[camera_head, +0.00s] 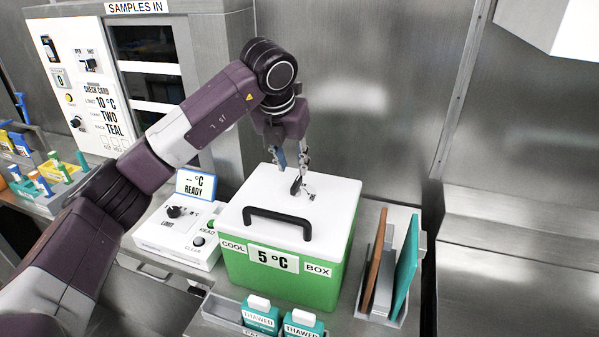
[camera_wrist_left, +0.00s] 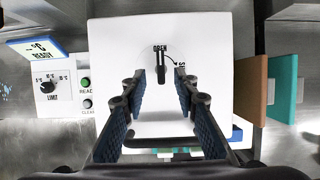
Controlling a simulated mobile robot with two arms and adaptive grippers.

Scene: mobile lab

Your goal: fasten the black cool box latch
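The cool box (camera_head: 285,270) is green with a white lid (camera_head: 320,205) and a black handle (camera_head: 277,220). Its label reads 5 °C, and the lid looks closed. The black latch (camera_head: 296,186) is a small lever on top of the lid, behind the handle. In the left wrist view the latch (camera_wrist_left: 161,72) lies in line with the OPEN mark; a curved arrow leads right to a second, partly hidden mark. My left gripper (camera_head: 292,167) points down just above the latch. In the wrist view its fingers (camera_wrist_left: 160,88) are apart, with nothing between them. My right gripper is not in view.
A white control unit (camera_head: 181,232) with a READY display stands left of the box. A rack (camera_head: 383,309) with brown and teal panels stands right. Two THAWED bottles (camera_head: 260,313) are in front. A tall SAMPLES IN cabinet (camera_head: 150,60) stands behind left.

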